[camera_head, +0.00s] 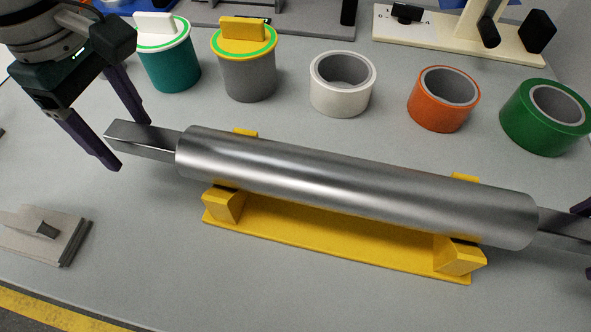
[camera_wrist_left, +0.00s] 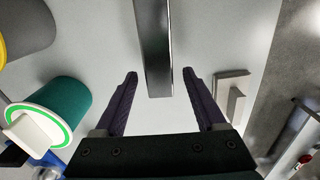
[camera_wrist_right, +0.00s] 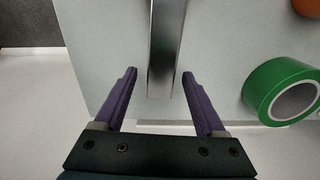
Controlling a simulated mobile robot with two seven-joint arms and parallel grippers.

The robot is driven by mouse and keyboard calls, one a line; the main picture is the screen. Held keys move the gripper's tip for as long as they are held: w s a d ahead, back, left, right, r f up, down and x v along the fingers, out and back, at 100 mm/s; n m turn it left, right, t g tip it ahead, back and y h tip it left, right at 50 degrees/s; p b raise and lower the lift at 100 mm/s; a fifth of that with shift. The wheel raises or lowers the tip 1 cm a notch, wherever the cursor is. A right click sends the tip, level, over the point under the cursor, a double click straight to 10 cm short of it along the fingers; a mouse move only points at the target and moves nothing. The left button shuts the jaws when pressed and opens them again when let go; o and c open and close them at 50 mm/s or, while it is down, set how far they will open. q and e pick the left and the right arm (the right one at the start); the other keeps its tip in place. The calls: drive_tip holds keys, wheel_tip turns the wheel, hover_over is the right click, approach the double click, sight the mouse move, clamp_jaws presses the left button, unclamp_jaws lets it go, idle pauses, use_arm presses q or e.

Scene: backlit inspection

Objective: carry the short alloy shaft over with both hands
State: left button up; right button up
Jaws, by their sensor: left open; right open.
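The alloy shaft (camera_head: 350,185) is a thick silver cylinder with a narrower flat-sided bar at each end. It rests on a yellow cradle (camera_head: 330,240) with raised blocks. My left gripper (camera_head: 130,145) is open at the shaft's left end bar (camera_head: 140,138); in the left wrist view that bar (camera_wrist_left: 154,50) reaches between the open fingers (camera_wrist_left: 160,75) without visible contact. My right gripper is mostly cut off at the right edge of the head view. In the right wrist view its open fingers (camera_wrist_right: 160,75) stand on either side of the shaft's other end bar (camera_wrist_right: 165,50).
Behind the shaft stand a teal canister (camera_head: 170,65), a grey canister (camera_head: 248,75), and white (camera_head: 342,85), orange (camera_head: 443,100) and green (camera_head: 545,118) tape rolls. A grey block fixture (camera_head: 45,235) lies at left. The table in front of the cradle is clear.

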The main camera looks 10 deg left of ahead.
use_arm(q)
clamp_jaws()
use_arm(e)
clamp_jaws()
use_arm(q)
drive_tip(key=shift+w+r, duration=0.1)
use_arm(e)
drive_tip(key=shift+w+r, duration=0.1)
idle(1.0)
